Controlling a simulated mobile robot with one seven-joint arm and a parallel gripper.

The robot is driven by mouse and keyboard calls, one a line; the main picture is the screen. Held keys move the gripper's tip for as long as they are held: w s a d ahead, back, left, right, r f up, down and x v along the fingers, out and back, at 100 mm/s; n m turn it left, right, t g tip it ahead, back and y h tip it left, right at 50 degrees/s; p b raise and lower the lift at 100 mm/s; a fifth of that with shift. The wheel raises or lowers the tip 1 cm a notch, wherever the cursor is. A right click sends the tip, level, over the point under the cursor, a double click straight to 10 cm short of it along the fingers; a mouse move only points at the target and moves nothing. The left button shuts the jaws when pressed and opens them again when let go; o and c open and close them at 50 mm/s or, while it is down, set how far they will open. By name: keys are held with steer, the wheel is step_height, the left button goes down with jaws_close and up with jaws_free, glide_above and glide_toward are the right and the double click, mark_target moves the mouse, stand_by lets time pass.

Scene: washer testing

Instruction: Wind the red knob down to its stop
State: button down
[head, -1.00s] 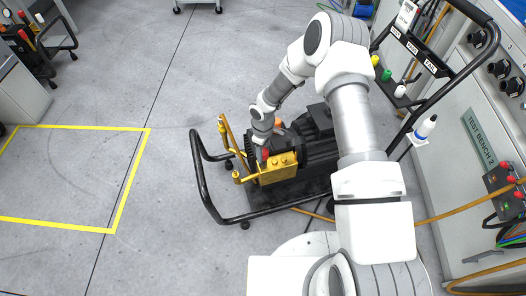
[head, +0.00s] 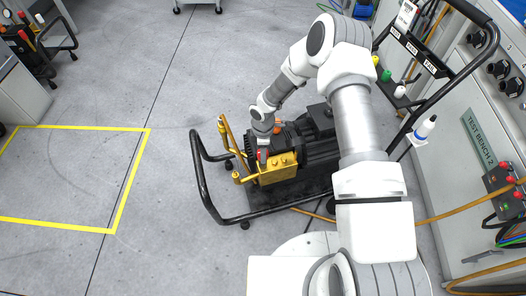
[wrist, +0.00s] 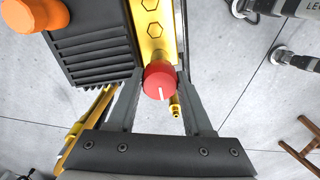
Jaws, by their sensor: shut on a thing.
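The red knob (wrist: 159,80) sits between my fingertips in the wrist view, at the end of the brass block (wrist: 152,30). A white line marks its face, pointing toward the bottom of the picture. My gripper (wrist: 158,88) is shut on the knob, one finger on each side. In the head view the knob (head: 262,154) shows as a small red patch at my gripper (head: 262,146), above the brass block (head: 277,172) of the black pump (head: 318,152). How far the knob stands from its stop cannot be told.
The pump rests on a cart with a black tube handle (head: 202,183). Brass pipes (head: 229,140) rise left of the block. An orange cap (wrist: 35,12) lies near the knob.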

stand_by(0.3)
steer(key=shift+c, duration=1.5)
jaws_free()
steer(key=shift+r, duration=0.15)
step_height(320, 180, up, 17)
steer(key=p, duration=0.5)
steer(key=shift+r, duration=0.15)
